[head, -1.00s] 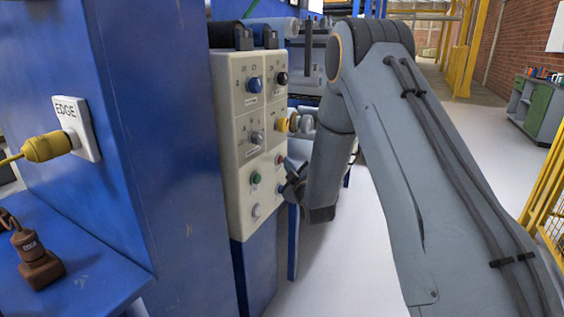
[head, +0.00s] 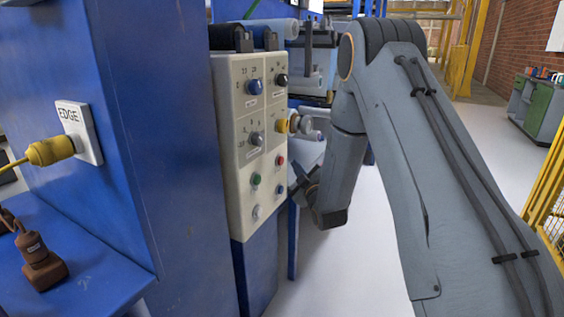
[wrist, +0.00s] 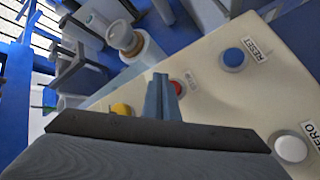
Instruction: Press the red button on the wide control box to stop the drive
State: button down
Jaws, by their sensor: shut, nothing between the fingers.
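The cream control box (head: 235,205) stands upright on the blue frame in the head view, with two columns of buttons and knobs. Its red button (head: 280,160) is in the right column, below the yellow knob (head: 281,126). My gripper (head: 298,190) is shut and empty, low beside the right edge of the box. In the wrist view the fingertips (wrist: 161,80) lie just left of the red button (wrist: 179,87) and partly cover it. I cannot tell whether they touch it. A blue button (wrist: 233,57) labelled RESET and a white button (wrist: 291,148) near ZERO also show.
A white EDGE plate (head: 89,148) with a yellow plug (head: 50,151) is on the blue wall at left. A brown device (head: 39,264) sits on the blue shelf. Rollers (head: 270,27) stand behind the box. The floor (head: 345,275) right of the box is clear.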

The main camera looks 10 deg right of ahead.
jog(key=s+d, duration=0.2)
jog(key=shift+d+p, duration=0.3)
dwell(0.5)
jog(key=s+a+r+m+g+h, duration=0.1)
jog(key=s+a+r+m+g, duration=0.35)
jog(key=s, duration=1.15)
jog(key=s+a+f+m+g, duration=0.1)
jog(key=s+m+g, duration=0.1)
jog(key=s+g, duration=0.95)
jog(key=s+a+r+m+g+h, duration=0.1)
jog(key=s+a+r+m+g, duration=0.15)
jog(key=s, duration=1.65)
jog(key=d+r+m+p, duration=0.2)
jog(key=d+r+p, duration=0.3)
jog(key=p, duration=0.9)
jog(key=shift+d+r+h, duration=0.3)
jog(key=shift+d+r, duration=0.1)
jog(key=shift+d, duration=0.5)
